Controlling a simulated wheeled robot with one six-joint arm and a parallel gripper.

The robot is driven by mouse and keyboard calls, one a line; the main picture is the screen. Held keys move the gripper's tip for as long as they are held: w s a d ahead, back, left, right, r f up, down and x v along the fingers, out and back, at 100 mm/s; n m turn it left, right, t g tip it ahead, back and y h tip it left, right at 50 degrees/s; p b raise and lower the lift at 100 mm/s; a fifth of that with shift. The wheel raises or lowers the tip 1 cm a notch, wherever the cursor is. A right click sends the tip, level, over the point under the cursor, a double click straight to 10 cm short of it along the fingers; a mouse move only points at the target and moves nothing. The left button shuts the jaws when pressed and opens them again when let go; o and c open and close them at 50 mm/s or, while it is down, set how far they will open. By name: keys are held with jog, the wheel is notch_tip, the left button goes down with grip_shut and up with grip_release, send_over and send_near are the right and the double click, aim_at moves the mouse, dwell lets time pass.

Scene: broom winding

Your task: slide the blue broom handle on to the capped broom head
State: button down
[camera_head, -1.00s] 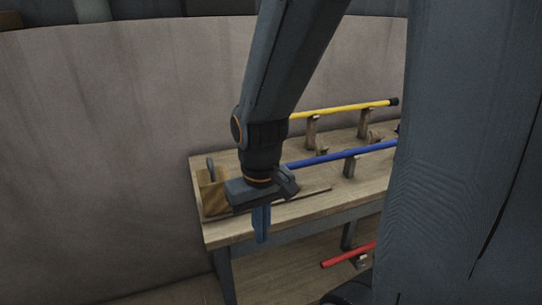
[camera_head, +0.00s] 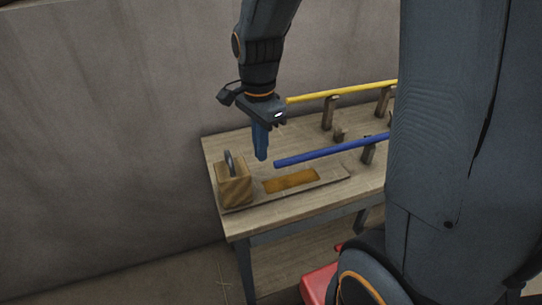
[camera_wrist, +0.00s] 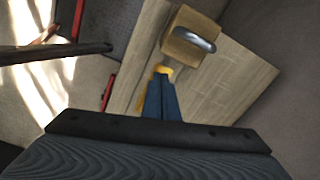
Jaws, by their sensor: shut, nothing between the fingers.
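The blue broom handle (camera_head: 330,151) lies level on supports above the workbench in the head view, its near end pointing left. My gripper (camera_head: 261,158) hangs just left of that end, fingers down, shut and empty; the handle is apart from it. In the wrist view the blue fingers (camera_wrist: 162,80) are together over the bench. A wooden block (camera_head: 235,188) with a grey loop on top stands at the bench's left end, and shows in the wrist view (camera_wrist: 190,38). A long board with an orange-brown patch (camera_head: 291,181) lies beside it. I cannot tell which part is the capped broom head.
A yellow handle (camera_head: 340,91) lies on supports behind the blue one. The workbench (camera_head: 262,226) has bare wood at its left front. A red object (camera_head: 318,284) sits low in front of the bench. My own column hides the bench's right side.

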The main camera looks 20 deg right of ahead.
aim_at(288, 161)
jog(key=f+m+p, duration=0.1)
jog(key=f, duration=0.1)
jog(key=w+f+m+p, duration=0.1)
jog(key=f, duration=0.2)
jog(key=a+f+m+p, duration=0.1)
jog(key=f, duration=0.2)
jog(key=shift+w+f, duration=0.15)
jog(key=shift+w, duration=0.15)
jog(key=d, duration=0.1)
jog(key=d+p, duration=0.1)
jog(key=shift+d+r, duration=0.2)
jog(key=shift+d, duration=0.15)
jog(key=shift+d+f+p, duration=0.1)
jog(key=shift+d+p, duration=0.4)
jog(key=shift+d, duration=0.2)
